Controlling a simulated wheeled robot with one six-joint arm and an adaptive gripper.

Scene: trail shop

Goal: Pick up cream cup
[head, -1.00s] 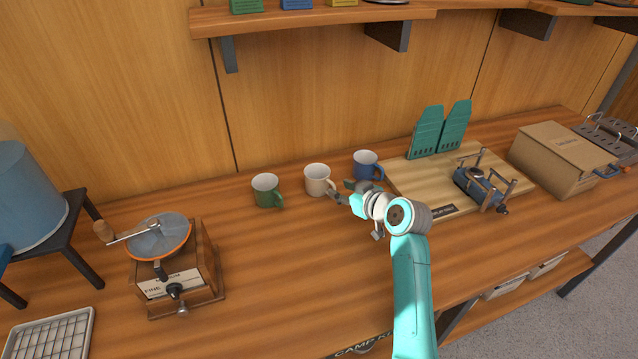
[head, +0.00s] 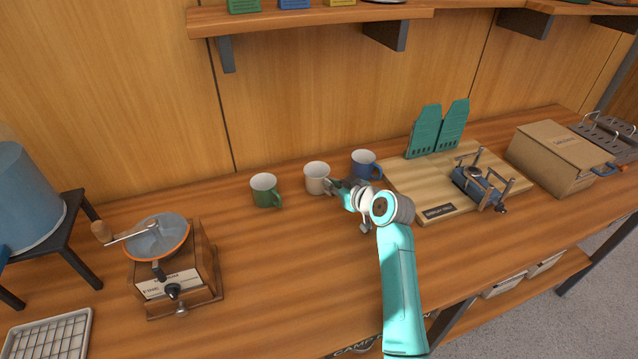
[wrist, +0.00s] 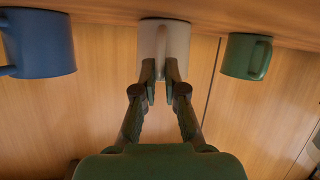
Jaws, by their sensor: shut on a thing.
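The cream cup (head: 316,178) stands upright on the wooden bench, between a green cup (head: 265,190) on its left and a blue cup (head: 364,164) on its right. My gripper (head: 329,186) reaches in from the right at the cream cup's handle side. In the wrist view, which is upside down, the cream cup (wrist: 165,38) is straight ahead and my gripper (wrist: 161,75) is shut on its handle. The fingertips partly hide the handle. The cup appears to rest on the bench; I see no clear gap under it.
The blue cup is close beside my gripper. A wooden board (head: 410,190) with teal panels and a small stove lies to the right. A hand grinder (head: 175,270) stands front left. The bench in front of the cups is clear. A shelf (head: 310,20) hangs above.

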